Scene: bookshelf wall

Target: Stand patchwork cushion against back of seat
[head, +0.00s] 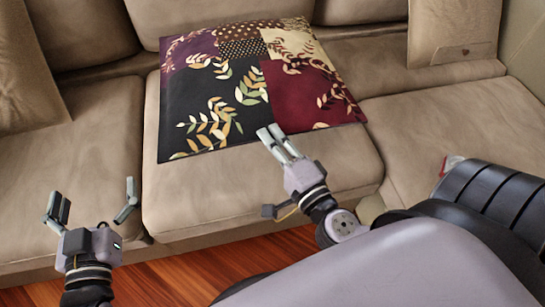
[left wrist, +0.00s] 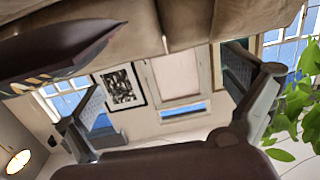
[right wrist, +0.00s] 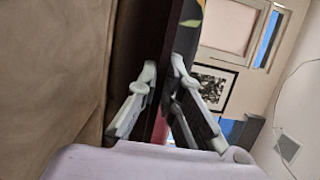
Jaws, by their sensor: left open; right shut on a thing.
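The patchwork cushion (head: 300,90) lies on the middle seat of the beige sofa, pattern up, its far edge close to the seat back (head: 220,12). I cannot tell whether it touches the back. My right gripper (head: 279,138) is shut on the cushion's near edge; the right wrist view shows the dark edge (right wrist: 150,40) between the fingers. My left gripper (head: 92,205) is open and empty, in front of the left seat, apart from the cushion. The cushion (left wrist: 60,45) also shows at the upper left of the left wrist view.
A beige cushion (head: 25,75) leans at the left and another (head: 453,30) at the right. The near strip of the middle seat (head: 220,200) and the right seat (head: 425,125) are largely clear. Wooden floor (head: 235,262) shows in front. A plant (left wrist: 295,115) shows in the left wrist view.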

